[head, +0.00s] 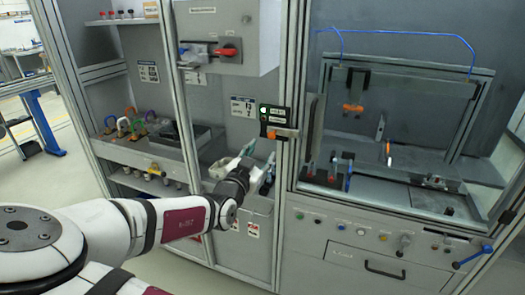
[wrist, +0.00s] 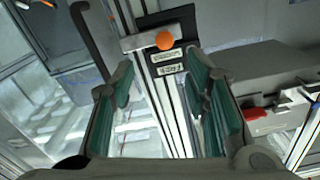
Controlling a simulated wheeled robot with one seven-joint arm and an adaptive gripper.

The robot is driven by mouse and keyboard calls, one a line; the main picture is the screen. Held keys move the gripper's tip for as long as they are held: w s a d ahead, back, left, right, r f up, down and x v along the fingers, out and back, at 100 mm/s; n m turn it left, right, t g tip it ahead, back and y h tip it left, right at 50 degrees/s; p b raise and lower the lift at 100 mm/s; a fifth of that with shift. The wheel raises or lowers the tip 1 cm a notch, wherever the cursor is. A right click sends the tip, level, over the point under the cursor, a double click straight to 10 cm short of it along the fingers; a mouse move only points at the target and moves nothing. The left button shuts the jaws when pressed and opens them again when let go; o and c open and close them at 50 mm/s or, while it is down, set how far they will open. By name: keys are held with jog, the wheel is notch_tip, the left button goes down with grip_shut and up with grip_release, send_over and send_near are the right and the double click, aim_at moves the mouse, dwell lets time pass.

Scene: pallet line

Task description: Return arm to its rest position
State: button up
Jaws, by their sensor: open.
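My arm reaches from the lower left of the head view toward the middle of the machine front. My gripper (head: 246,170) is in front of the middle bay, by the frame post left of the large enclosure. In the wrist view my gripper (wrist: 160,105) shows two green-padded fingers spread apart with nothing between them. Beyond the fingers are a metal post and a small panel with an orange knob (wrist: 165,41). In the head view the fingertips are small and partly hidden by the wrist.
A box with a red switch handle (head: 228,52) hangs above. The enclosure (head: 400,120) at right has a blue handle (head: 486,249) sticking out. Open floor lies at far left.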

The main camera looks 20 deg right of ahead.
jog(key=s+f+g+y, duration=0.6)
jog(key=f+g+y, duration=0.1)
jog(key=f, duration=0.1)
jog(key=s+a+r+n+g+y, duration=0.2)
jog(key=s+r+n+y, duration=0.4)
jog(key=s+r, duration=0.75)
jog(key=s+d+r+n+h, duration=0.1)
jog(key=s+d+r+n, duration=0.1)
jog(key=s, duration=0.5)
jog(key=s+d+r+n+h, duration=0.1)
jog(key=s+d+r+n, duration=0.1)
jog(key=s+r, duration=0.3)
jog(key=s+d, duration=0.1)
jog(key=s, duration=0.2)
jog(key=shift+s, duration=0.3)
jog(key=shift+r, duration=0.15)
